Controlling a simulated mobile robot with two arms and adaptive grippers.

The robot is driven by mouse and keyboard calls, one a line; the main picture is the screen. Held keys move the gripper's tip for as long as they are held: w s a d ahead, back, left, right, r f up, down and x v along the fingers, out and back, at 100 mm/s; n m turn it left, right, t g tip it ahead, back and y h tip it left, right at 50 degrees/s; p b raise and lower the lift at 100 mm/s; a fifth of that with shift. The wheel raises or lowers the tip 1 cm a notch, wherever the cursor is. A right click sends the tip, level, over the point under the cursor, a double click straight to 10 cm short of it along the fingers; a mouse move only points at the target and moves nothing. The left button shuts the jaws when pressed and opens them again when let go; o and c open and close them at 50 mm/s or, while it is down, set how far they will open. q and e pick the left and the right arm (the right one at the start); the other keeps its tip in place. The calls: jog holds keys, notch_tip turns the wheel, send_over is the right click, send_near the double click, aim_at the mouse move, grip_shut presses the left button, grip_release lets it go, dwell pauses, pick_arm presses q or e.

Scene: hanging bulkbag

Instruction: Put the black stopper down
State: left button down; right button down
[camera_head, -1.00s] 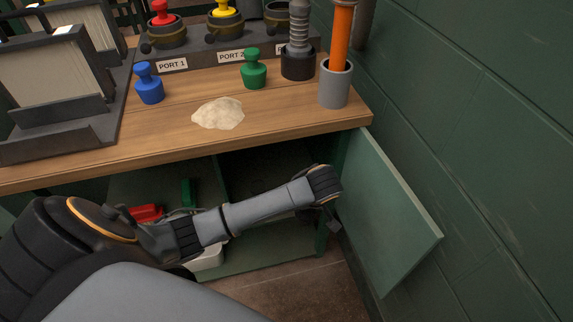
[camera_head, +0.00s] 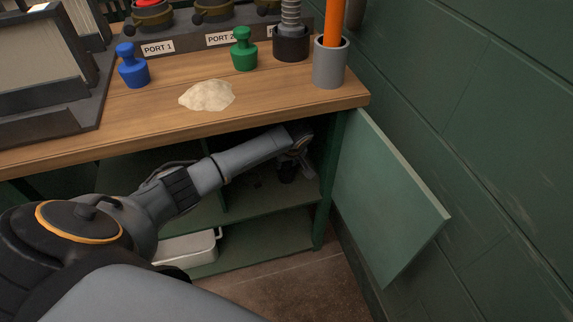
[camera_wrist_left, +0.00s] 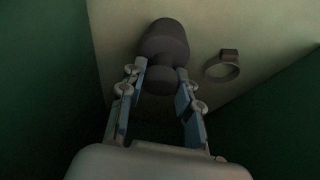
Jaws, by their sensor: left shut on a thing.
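The black stopper (camera_wrist_left: 164,42) is between the fingers of my left gripper (camera_wrist_left: 160,82) in the left wrist view. The fingers are shut on its narrow neck. In the head view the stopper (camera_head: 287,173) is a small dark shape below my left gripper (camera_head: 297,157), inside the open cabinet under the bench. It is at or just above the cabinet's upper shelf (camera_head: 262,199); I cannot tell whether it touches. My right gripper is not in view.
A dark ring (camera_wrist_left: 222,70) lies near the stopper. The green cabinet door (camera_head: 385,195) stands open at right. The wooden bench top (camera_head: 165,118) is above my forearm and holds a blue stopper (camera_head: 133,68), a green stopper (camera_head: 243,50), a powder heap (camera_head: 208,95) and a grey cup (camera_head: 330,64).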

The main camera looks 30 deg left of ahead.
pick_arm(q)
jog(key=shift+f, duration=0.2)
jog(key=c, duration=0.9)
grip_release()
jog(key=shift+c, duration=0.2)
